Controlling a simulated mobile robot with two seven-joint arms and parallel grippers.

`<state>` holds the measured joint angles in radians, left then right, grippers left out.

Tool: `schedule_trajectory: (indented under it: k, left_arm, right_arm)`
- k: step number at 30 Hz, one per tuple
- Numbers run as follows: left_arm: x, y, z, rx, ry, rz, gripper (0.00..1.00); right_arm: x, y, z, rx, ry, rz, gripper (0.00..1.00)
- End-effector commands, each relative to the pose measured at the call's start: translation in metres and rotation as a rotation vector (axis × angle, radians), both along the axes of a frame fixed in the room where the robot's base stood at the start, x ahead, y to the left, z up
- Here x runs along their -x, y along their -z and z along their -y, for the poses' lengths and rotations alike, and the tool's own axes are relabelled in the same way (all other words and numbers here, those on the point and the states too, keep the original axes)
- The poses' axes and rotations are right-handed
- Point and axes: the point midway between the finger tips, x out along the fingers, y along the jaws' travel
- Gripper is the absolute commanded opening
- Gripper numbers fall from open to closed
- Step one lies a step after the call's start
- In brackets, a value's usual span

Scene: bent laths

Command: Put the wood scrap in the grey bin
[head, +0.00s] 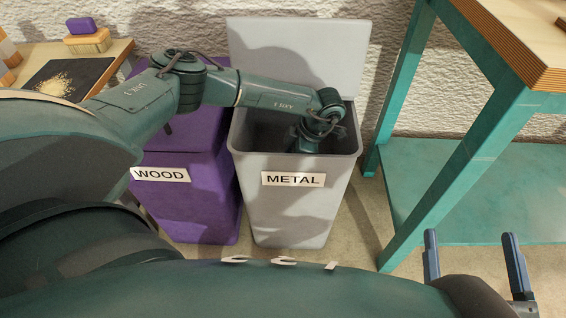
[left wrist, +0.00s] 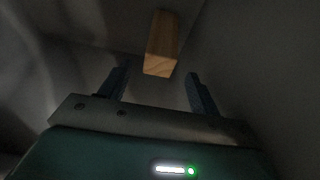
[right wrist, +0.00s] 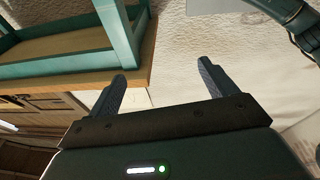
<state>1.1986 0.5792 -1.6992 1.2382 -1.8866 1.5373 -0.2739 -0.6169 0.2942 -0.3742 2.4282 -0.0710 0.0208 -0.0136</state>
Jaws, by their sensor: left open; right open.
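The grey bin (head: 295,222), labelled METAL, stands open with its lid (head: 270,45) raised against the wall. My left arm reaches over it, and the left hand is down inside; its fingers are hidden in the head view. In the left wrist view the left gripper (left wrist: 156,74) is open, and the wood scrap (left wrist: 162,42), a pale squared piece, shows just beyond and between the fingertips, within the dark bin. I cannot tell whether it touches the bin's floor. My right gripper (head: 469,235) is open and empty, low at the right, away from the bin.
A purple bin (head: 195,215) labelled WOOD stands directly left of the grey one, partly behind my left arm. A teal-framed workbench (head: 440,150) with a low shelf is at the right. A table with a brush (head: 88,42) and dark mat (head: 68,82) is at the back left.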

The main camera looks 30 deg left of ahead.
Motion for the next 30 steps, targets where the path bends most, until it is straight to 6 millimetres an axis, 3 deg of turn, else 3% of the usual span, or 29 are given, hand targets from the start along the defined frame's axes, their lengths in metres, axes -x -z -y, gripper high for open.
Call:
schedule_trajectory:
  k: [1,7,26,30]
  left_arm:
    - [-0.003,-0.013,0.004,0.001,0.002,0.002,0.62]
    - [-0.007,-0.034,0.012,0.000,0.001,0.000,0.62]
    - [-0.008,-0.039,0.014,-0.001,0.001,-0.001,0.62]
    - [-0.008,-0.052,0.013,0.000,0.000,0.000,0.62]
  right_arm:
    - [0.000,-0.002,0.000,0.009,0.003,-0.003,0.84]
    - [0.000,-0.004,0.001,0.031,0.010,0.008,0.84]
    - [0.000,0.001,0.004,0.042,0.018,-0.003,0.84]
    - [-0.002,-0.006,0.006,0.053,0.029,-0.035,0.84]
